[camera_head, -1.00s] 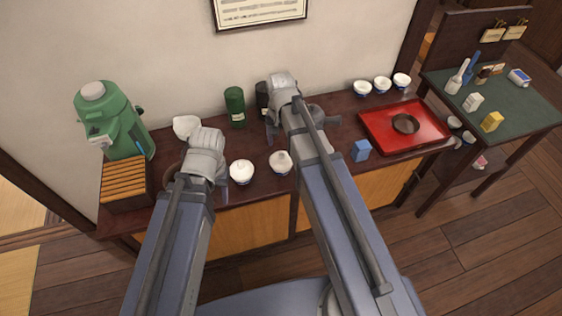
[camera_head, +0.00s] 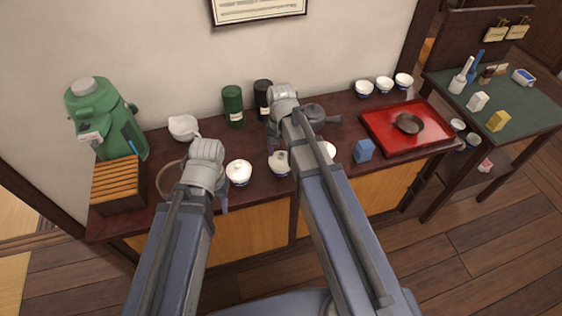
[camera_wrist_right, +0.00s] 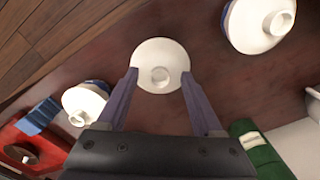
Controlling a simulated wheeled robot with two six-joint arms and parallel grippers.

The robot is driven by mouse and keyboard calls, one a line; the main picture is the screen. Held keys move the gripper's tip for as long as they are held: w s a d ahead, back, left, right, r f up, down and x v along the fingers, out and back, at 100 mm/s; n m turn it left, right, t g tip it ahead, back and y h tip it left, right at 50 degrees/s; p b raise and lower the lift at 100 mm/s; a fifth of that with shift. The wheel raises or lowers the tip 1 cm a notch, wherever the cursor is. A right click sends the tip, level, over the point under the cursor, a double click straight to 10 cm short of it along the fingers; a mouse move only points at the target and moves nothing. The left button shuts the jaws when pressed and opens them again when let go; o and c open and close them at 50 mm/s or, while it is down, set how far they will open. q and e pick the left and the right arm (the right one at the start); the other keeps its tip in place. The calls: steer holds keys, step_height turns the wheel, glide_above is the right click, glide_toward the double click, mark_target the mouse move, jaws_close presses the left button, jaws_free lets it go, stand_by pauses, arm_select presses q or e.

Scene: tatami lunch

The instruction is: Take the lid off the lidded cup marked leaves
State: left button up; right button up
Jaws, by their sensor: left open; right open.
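Three white lidded cups stand in a row on the dark counter: the left cup (camera_head: 239,173), the middle cup (camera_head: 279,165) and the right cup (camera_head: 329,151), mostly hidden by my right arm. No leaf mark is readable on any of them. In the right wrist view, the middle cup's lid with its round knob (camera_wrist_right: 160,75) shows between the open fingers of my right gripper (camera_wrist_right: 160,82); I cannot tell whether they touch it. The left cup (camera_wrist_right: 260,24) and right cup (camera_wrist_right: 84,103) flank it. My left gripper (camera_head: 222,200) is open, left of the left cup.
A dark teapot (camera_head: 314,116), green canister (camera_head: 233,106) and black canister (camera_head: 263,99) stand behind the cups. A blue block (camera_head: 363,151) and red tray (camera_head: 385,145) are to the right. A green dispenser (camera_head: 97,115) and slatted wooden box (camera_head: 118,190) are at the left.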

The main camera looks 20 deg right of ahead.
jaws_close()
stand_by(0.3)
stand_by(0.3)
